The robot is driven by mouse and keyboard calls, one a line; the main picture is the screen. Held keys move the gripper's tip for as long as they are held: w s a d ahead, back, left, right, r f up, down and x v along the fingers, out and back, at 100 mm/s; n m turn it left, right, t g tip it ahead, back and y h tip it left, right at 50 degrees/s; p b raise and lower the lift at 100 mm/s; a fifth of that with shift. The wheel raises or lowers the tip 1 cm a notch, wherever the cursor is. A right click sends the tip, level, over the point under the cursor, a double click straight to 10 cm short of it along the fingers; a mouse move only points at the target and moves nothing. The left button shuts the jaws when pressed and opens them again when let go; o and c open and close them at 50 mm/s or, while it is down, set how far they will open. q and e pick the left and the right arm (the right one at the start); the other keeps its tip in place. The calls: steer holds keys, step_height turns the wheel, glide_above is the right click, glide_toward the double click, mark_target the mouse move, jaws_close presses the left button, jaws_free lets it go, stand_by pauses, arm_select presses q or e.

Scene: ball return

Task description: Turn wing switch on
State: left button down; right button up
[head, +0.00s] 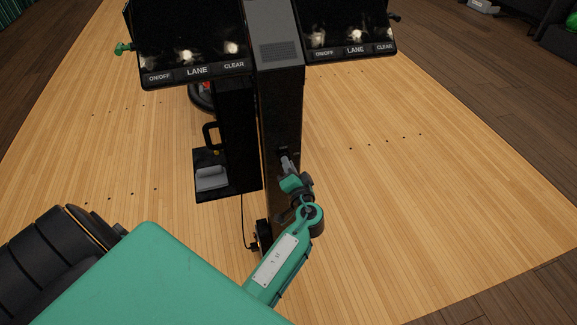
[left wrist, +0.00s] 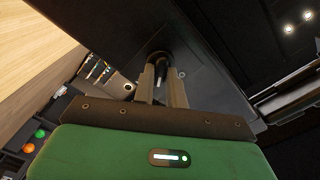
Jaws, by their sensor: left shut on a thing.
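My left gripper (head: 286,163) reaches the front face of the dark central post (head: 268,120), with its arm coming from below. In the left wrist view, its two grey fingers (left wrist: 162,76) are shut on the wing switch (left wrist: 159,58), a small dark knob on the post's black panel. The fingers cover much of the switch, and I cannot tell which way it is turned. In the head view the switch is mostly hidden by the gripper. My right gripper is not in view.
Two tilted panels, left (head: 196,70) and right (head: 355,50), marked ON/OFF, LANE and CLEAR, overhang the post. A black shelf (head: 228,188) stands left of it. Light wood floor (head: 420,180) is open at right. Green (left wrist: 28,148) and orange (left wrist: 41,134) balls show in the wrist view.

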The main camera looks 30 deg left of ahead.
arm_select(q)
steer(key=shift+w+m+p, duration=0.1)
steer(key=shift+m+p, duration=1.05)
steer(key=shift+m, duration=2.35)
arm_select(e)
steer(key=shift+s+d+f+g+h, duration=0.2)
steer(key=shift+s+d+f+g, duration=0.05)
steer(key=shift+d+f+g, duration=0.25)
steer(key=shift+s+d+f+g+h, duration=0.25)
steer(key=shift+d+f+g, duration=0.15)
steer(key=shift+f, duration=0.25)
arm_select(q)
steer(key=c, duration=1.4)
jaws_free()
steer(key=shift+f, duration=0.1)
steer(key=shift+c, duration=0.2)
steer(key=shift+d, duration=0.1)
